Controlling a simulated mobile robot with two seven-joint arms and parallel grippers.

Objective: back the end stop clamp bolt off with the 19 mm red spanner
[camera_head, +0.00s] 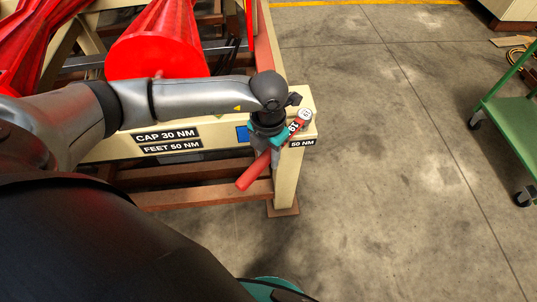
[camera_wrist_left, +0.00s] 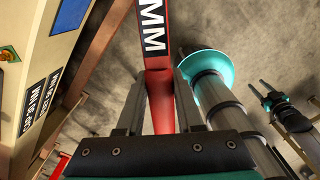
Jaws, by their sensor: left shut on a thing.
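The red spanner (camera_head: 250,174) is marked 19 and slants across the front right corner of the cream frame (camera_head: 290,178). My left gripper (camera_head: 267,143) is shut on its handle, and the handle's free end points down and left. The spanner's other end reaches a pale round part (camera_head: 305,114) on the corner, above the 50 NM label. I cannot tell whether its jaw is around the clamp bolt. In the left wrist view, the red spanner (camera_wrist_left: 155,60), lettered MM, runs between my left fingers (camera_wrist_left: 160,105). My right gripper (camera_wrist_left: 270,95) appears small at the right there; its opening is unclear.
Red cone-shaped parts (camera_head: 158,45) lie on the frame behind my left arm. Labels on the frame read CAP 30 NM (camera_head: 165,134) and FEET 50 NM (camera_head: 171,147). A green cart (camera_head: 512,112) stands at the right. The concrete floor between is clear.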

